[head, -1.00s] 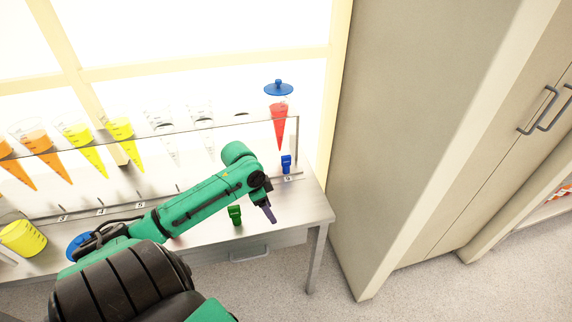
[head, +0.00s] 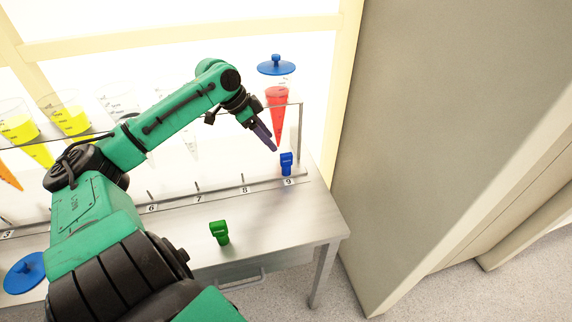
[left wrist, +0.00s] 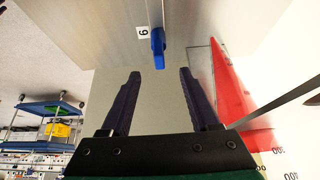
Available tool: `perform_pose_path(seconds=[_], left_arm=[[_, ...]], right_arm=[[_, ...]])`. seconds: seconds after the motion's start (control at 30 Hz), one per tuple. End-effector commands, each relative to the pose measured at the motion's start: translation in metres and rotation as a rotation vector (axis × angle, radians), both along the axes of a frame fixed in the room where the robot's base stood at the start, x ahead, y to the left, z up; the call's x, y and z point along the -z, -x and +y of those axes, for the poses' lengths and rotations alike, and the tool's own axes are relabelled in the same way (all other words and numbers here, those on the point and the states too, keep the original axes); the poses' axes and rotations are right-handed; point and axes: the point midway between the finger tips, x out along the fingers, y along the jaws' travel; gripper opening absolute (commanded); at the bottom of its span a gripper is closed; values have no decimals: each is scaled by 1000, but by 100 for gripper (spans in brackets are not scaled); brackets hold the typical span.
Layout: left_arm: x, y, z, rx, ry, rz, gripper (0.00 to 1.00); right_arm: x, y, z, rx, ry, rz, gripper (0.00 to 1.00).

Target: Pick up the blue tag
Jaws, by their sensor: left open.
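The blue tag (head: 286,163) stands upright at position 9 at the right end of the bench, below the red-filled cone. It also shows in the left wrist view (left wrist: 158,48), just beyond the gap between the fingertips. My left gripper (head: 270,139) is open and empty, above and a little left of the tag, apart from it. My right gripper is not in view.
The red cone (head: 277,103) with a blue lid hangs in the rack close to my left gripper. A rack post (head: 301,130) stands to its right. A green tag (head: 219,232) stands on the bench front. A tall cabinet (head: 430,110) is at the right.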

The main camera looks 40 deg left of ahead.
Motion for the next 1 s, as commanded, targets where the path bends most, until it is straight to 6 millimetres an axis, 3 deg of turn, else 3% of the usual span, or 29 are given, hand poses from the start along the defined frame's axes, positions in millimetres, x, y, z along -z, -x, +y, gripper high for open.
perform_pose_path(seconds=[0.8, 1.0], left_arm=[[116, -54, -40, 0, 1, 0, 62], [118, -55, -40, 0, -3, 0, 62]], right_arm=[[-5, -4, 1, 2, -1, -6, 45], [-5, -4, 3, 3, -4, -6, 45]])
